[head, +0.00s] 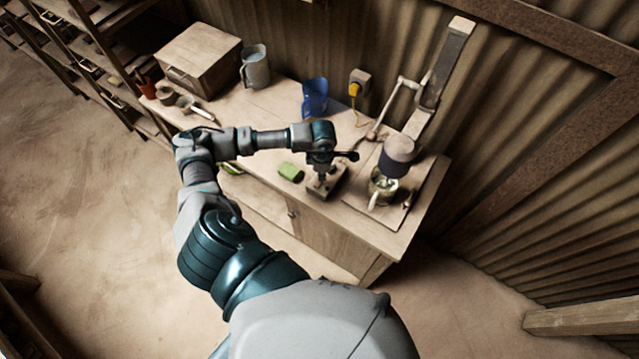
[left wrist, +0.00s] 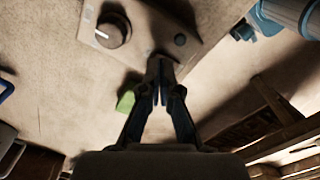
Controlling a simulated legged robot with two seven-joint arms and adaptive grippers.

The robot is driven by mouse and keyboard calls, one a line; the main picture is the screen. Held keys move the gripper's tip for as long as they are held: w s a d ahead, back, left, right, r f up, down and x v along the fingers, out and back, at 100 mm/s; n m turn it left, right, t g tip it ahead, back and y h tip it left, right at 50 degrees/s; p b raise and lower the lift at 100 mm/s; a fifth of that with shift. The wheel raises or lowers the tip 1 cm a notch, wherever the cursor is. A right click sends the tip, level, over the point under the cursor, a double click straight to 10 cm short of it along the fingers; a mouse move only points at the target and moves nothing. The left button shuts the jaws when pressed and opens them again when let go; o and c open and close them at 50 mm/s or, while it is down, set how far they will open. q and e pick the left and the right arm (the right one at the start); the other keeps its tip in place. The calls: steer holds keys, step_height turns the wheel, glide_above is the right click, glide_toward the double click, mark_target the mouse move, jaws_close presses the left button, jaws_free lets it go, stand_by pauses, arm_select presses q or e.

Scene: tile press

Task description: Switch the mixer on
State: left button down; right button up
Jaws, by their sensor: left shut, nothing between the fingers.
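A mixer with a dark purple-grey head (head: 399,152) hangs over a metal jug (head: 382,186) at the right end of the bench in the head view. A small switch box (head: 338,186) stands left of the jug, partly hidden by my left gripper (head: 322,180). My right gripper is not in view.
A green block (head: 290,172) lies on the bench (head: 270,120) left of the box. A blue container (head: 315,97), a yellow plug with cable (head: 354,90), a grey pitcher (head: 255,68) and a wooden box (head: 199,58) stand behind. A corrugated wall bounds the back.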

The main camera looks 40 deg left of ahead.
arm_select(q)
steer(key=shift+a+f, duration=0.1)
steer(key=shift+a, duration=0.05)
steer(key=shift+a+f, duration=0.3)
steer(key=shift+a, duration=0.1)
steer(key=shift+d+f+b, duration=0.15)
steer(key=shift+b, duration=0.25)
steer(key=shift+d+f, duration=0.1)
steer(key=shift+d, duration=0.1)
steer(key=shift+f+b, duration=0.15)
steer(key=shift+b, duration=0.15)
steer(key=shift+a+f, duration=0.1)
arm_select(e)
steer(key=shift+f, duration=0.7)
